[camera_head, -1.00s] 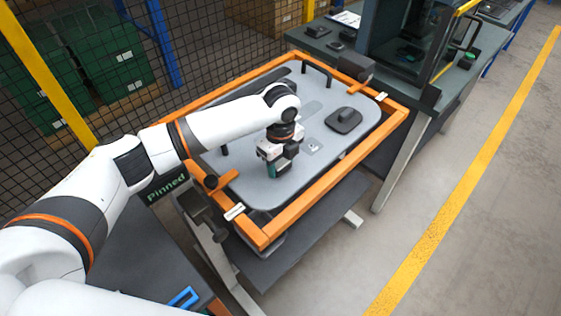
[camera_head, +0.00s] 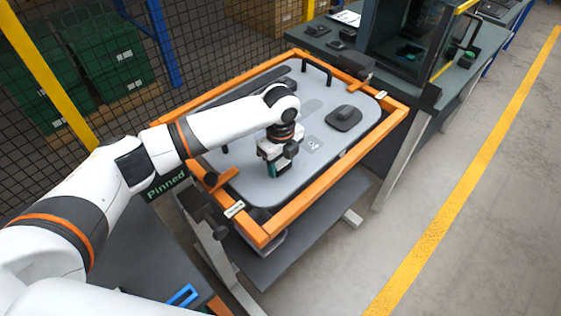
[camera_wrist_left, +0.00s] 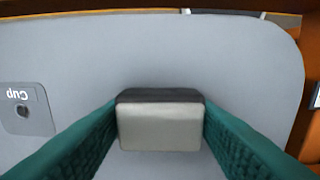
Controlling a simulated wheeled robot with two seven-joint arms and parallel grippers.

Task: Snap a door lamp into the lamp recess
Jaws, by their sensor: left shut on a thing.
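My left gripper (camera_head: 276,170) points down over the grey door panel (camera_head: 250,188), near its front part. In the left wrist view its two green fingers (camera_wrist_left: 160,128) are shut on a small block, the door lamp (camera_wrist_left: 160,125), with a pale face and a dark edge. The lamp lies close over the panel; I cannot tell whether it touches. The lamp recess is not visible, and the gripper and lamp cover that spot. A small plate marked "Cup" (camera_wrist_left: 27,108) with a round hole is on the panel to the left in the wrist view. My right gripper is not in view.
An orange frame (camera_head: 330,200) surrounds the panel on a stand. A black handle (camera_head: 318,73) and a dark raised part (camera_head: 344,117) sit on the panel. A bench with a glass-fronted machine (camera_head: 410,50) stands behind right. A mesh fence (camera_head: 190,50) runs behind.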

